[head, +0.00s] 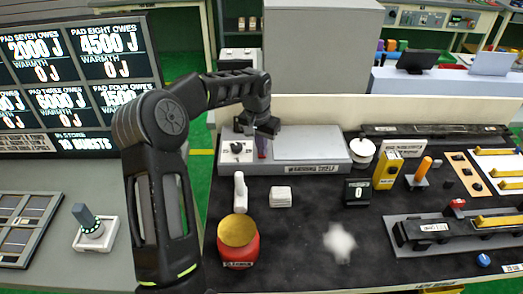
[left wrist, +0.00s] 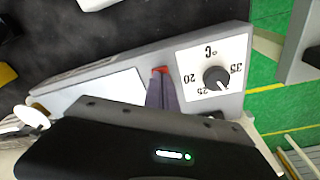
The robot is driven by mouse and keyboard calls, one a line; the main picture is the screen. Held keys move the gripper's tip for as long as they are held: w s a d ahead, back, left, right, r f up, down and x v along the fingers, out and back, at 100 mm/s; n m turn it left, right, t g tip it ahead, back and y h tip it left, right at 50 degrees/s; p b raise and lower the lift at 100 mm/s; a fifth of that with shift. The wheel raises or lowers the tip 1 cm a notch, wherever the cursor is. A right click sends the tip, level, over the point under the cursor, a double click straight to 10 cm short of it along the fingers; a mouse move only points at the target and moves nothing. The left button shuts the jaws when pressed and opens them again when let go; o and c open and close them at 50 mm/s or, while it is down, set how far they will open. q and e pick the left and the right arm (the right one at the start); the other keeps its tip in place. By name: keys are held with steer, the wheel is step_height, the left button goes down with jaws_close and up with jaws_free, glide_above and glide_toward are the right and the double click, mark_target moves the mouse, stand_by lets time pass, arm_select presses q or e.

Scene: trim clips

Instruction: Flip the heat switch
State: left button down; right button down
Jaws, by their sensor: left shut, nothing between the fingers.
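The grey warming shelf (head: 315,148) stands at the back of the dark mat, with a labelled front edge and a flat top plate. At its left end is a white panel with a black dial (head: 237,148); the left wrist view shows this dial (left wrist: 216,79) marked in °C. My left gripper (head: 262,155) is shut and empty, pointing down at the shelf just right of the dial. In the left wrist view a small red part (left wrist: 160,70), perhaps the heat switch, shows at the tips of the narrow purple-grey fingers. Contact cannot be told. My right gripper is out of view.
A red pot with a yellow top (head: 238,240), a white upright piece (head: 240,192) and a white block (head: 281,196) stand before the shelf. A white round-topped item (head: 362,150) is at its right end. A display board (head: 75,85) stands at left.

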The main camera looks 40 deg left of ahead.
arm_select(q)
steer(key=shift+r+p, duration=1.55)
steer(key=shift+r, duration=1.95)
